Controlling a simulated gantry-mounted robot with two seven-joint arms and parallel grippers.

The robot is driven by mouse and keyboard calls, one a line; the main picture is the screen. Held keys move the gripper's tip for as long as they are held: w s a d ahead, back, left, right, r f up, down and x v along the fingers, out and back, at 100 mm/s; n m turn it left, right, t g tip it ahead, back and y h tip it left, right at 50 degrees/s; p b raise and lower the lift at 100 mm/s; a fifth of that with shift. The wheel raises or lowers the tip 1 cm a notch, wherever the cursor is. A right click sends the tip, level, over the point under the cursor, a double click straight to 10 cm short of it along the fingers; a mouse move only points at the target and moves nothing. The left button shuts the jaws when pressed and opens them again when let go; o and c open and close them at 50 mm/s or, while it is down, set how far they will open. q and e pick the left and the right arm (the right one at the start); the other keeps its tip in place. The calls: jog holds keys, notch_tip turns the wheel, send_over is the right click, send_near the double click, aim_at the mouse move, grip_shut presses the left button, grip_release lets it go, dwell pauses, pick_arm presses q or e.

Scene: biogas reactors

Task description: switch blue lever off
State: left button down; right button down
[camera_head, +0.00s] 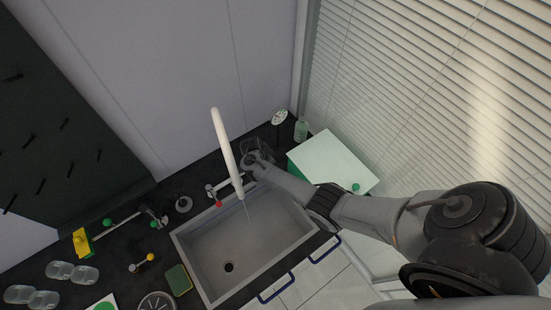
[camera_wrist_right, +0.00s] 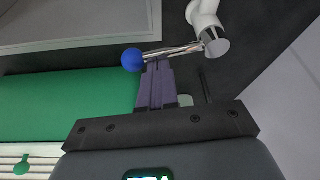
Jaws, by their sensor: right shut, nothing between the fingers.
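The blue lever shows in the right wrist view as a blue ball (camera_wrist_right: 132,59) on a thin metal rod, which runs right to a white and grey tap body (camera_wrist_right: 211,36). My right gripper (camera_wrist_right: 157,66) is shut and empty, its fingertips at the rod just right of the ball. They look to be touching it or very near it. In the head view my right gripper (camera_head: 250,160) is behind the sink, right of the white faucet (camera_head: 226,150), and the blue lever is hidden there. My left gripper is out of view.
The grey sink (camera_head: 178,236) is in the middle, with a thin stream under the faucet and a red knob (camera_head: 218,204) at its base. A pale green-sided box (camera_head: 335,160) stands right of my gripper. Jars (camera_head: 60,270), a sponge (camera_head: 179,280) and a yellow-green fitting (camera_head: 82,242) lie left.

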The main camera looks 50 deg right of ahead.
jog(key=shift+a+m, duration=0.35)
jog(key=shift+m, duration=0.05)
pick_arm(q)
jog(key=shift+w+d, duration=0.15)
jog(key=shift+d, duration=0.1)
pick_arm(e)
jog(key=shift+a, duration=0.1)
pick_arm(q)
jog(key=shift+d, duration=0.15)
pick_arm(e)
jog(key=shift+a, duration=0.15)
